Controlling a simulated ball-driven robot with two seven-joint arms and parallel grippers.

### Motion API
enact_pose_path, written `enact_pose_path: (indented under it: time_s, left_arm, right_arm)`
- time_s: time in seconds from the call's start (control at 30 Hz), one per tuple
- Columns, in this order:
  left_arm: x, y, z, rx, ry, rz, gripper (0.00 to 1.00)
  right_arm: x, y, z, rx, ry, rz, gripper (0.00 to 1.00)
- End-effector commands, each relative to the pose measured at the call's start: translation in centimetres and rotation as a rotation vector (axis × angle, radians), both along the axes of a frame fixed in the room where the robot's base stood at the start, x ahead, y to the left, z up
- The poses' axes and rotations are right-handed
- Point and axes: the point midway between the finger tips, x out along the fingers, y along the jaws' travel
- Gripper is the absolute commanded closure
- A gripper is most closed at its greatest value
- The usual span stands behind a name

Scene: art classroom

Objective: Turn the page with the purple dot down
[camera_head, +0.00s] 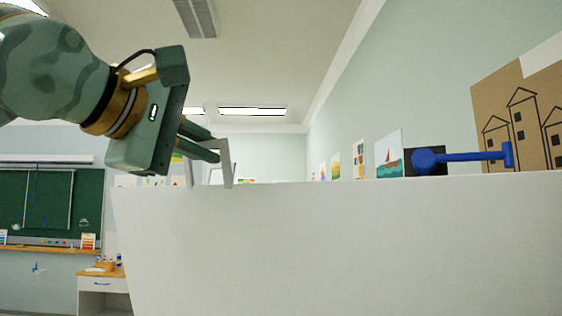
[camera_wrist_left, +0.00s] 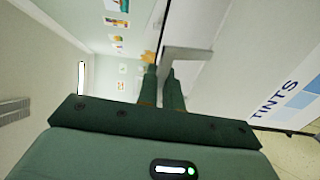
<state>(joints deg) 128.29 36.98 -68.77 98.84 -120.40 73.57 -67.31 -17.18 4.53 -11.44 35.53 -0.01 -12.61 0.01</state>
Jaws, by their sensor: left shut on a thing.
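A large plain white panel (camera_head: 340,240) fills the lower part of the head view; I cannot tell whether it is a page or its backing. No purple dot shows. My left gripper (camera_head: 212,150) is at the panel's top left edge, its dark green fingers shut on a light grey bracket-like handle (camera_head: 227,165). In the left wrist view, the fingers of my left gripper (camera_wrist_left: 163,72) close around the same grey handle (camera_wrist_left: 188,53). A sheet marked "TINTS" with blue squares (camera_wrist_left: 300,95) shows at the right of that view. My right gripper is out of view.
A blue T-shaped bar with a round knob (camera_head: 465,157) stands above the panel's edge at the right. Brown cardboard with drawn houses (camera_head: 510,120) is behind it. A green chalkboard (camera_head: 40,200) and a small desk (camera_head: 100,280) are farther off at left.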

Motion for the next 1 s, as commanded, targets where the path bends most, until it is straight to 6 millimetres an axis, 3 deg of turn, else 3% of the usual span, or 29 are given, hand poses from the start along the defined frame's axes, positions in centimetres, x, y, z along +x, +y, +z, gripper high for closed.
enact_pose_path:
  time_s: [0.2,1.0]
  left_arm:
    - [-1.3,0.9,-1.4,0.004,0.011,-0.001,1.0]
    - [-6.6,4.7,-3.5,0.004,0.009,0.0,1.0]
  right_arm:
    - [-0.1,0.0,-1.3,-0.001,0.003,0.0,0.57]
    - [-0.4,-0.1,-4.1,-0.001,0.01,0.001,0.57]
